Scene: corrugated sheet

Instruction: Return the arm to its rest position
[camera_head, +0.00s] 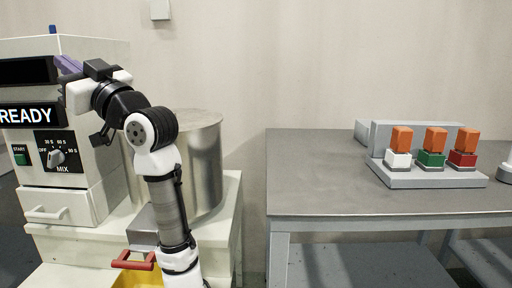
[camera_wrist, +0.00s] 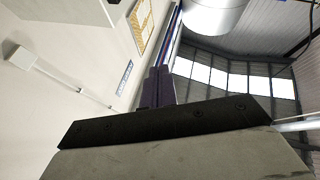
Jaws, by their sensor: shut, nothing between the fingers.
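My arm rises from the lower middle of the head view and bends left at its elbow. My gripper (camera_head: 68,66), with purple fingers, is at the upper front of the white mixing machine (camera_head: 95,150), near its READY display. In the wrist view the two purple fingers of my gripper (camera_wrist: 158,82) lie together, shut and empty. I cannot tell whether the fingers touch the machine.
A metal drum (camera_head: 203,160) stands behind my arm, and a red handle (camera_head: 134,262) is below it. On the right, a grey table (camera_head: 310,175) carries a grey holder (camera_head: 425,180) with three orange-topped blocks. The table's left part is clear.

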